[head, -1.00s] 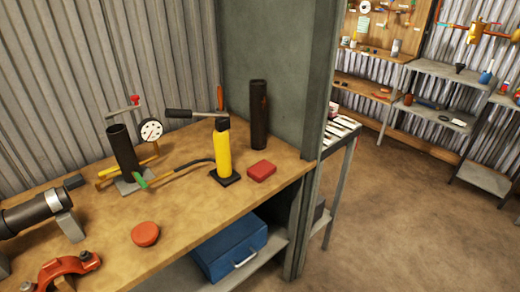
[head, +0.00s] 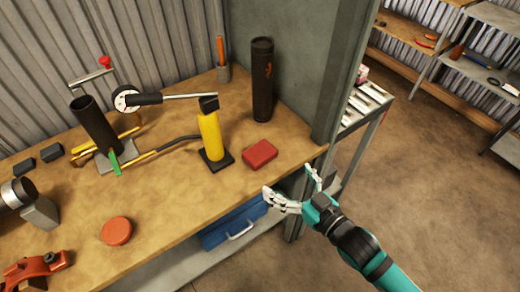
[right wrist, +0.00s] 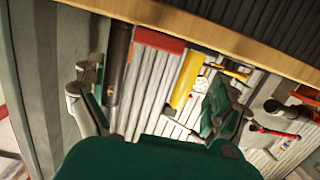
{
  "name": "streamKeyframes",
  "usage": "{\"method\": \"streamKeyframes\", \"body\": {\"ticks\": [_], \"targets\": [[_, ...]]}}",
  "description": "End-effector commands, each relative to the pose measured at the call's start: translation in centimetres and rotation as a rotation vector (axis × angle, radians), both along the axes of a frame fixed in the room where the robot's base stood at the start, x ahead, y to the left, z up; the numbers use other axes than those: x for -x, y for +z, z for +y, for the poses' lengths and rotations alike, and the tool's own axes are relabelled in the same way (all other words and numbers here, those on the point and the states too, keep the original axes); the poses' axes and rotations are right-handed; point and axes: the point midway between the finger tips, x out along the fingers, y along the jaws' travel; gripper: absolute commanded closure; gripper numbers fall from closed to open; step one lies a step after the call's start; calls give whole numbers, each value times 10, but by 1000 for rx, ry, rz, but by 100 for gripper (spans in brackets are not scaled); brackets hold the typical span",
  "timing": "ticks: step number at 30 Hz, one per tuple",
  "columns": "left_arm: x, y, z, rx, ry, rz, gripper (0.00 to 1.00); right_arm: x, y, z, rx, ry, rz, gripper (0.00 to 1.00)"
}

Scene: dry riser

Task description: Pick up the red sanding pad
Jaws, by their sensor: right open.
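The red sanding pad (head: 260,153) is a red rectangular block lying flat near the workbench's front right edge, right of a yellow cylinder. In the right wrist view its red side (right wrist: 160,40) shows at the bench edge, beyond the fingers. My right gripper (head: 288,180) is open and empty, just off the bench's front edge, close to the pad and apart from it. In the right wrist view its two fingers (right wrist: 155,100) are spread wide with nothing between them. My left gripper is not in view.
The yellow cylinder (head: 211,136) on a black base stands left of the pad. A dark tube (head: 262,80) stands behind it. A round orange-red disc (head: 117,231) lies farther left on the workbench (head: 175,205). A grey post (head: 350,70) rises at the bench's right end.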

Motion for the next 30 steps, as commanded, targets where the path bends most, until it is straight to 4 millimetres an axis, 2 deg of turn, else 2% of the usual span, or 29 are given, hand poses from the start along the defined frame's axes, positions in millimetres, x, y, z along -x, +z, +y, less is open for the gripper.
{"method": "streamKeyframes", "body": {"ticks": [3, 8, 15, 24, 30], "targets": [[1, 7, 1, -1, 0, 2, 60, -23, -1, 15, 0, -2, -2, 0], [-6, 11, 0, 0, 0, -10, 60, -45, -7, 31, 0, -2, -2, 0], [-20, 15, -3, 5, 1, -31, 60, -58, -10, 41, 1, -2, 1, 0], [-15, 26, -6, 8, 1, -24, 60, -91, -17, 64, 1, -2, 1, 0], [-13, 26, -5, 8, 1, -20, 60, -96, -20, 68, 1, -1, 1, 0]]}}
